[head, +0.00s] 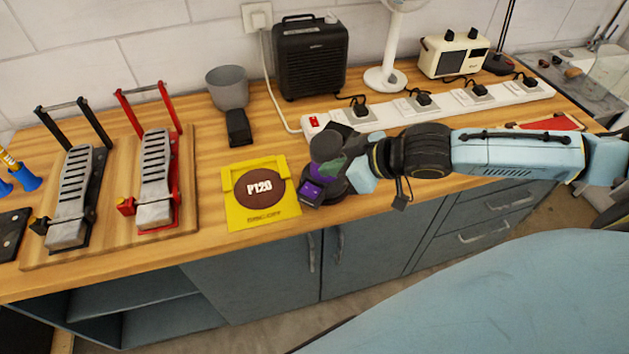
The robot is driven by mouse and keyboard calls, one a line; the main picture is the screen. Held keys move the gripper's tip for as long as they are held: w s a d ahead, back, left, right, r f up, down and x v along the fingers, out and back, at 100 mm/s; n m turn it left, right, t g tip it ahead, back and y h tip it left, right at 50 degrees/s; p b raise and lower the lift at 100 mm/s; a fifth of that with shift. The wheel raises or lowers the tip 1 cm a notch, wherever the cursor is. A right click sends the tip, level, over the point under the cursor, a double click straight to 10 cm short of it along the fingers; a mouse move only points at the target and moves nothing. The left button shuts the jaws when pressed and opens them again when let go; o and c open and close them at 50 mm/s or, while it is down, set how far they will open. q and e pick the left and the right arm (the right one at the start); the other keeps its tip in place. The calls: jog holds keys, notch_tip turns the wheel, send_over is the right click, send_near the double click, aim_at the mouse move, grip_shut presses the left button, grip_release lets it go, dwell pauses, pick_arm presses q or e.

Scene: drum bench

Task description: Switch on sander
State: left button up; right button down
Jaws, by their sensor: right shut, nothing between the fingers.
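The sander's switch cannot be made out. My left gripper is not in view.
A yellow P120 sanding-disc holder (262,212) lies left of the sander. A white power strip (388,118) with several plugs runs behind my arm.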

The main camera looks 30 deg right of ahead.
aim_at(302, 185)
jog(key=x, duration=0.4)
jog(key=shift+w+a+f, duration=0.2)
jog(key=shift+w+f, duration=0.05)
jog(key=shift+w, duration=0.05)
notch_tip(302, 185, down, 3)
jog(key=shift+r, duration=0.2)
jog(key=shift+w+f, duration=0.1)
jog(key=shift+f, duration=0.6)
jog(key=shift+w+r+p, duration=0.1)
jog(key=shift+r+p, duration=0.05)
jog(key=shift+p, duration=0.55)
jog(key=shift+f+b, duration=0.25)
jog(key=shift+b, duration=0.05)
jog(key=shift+a, duration=0.1)
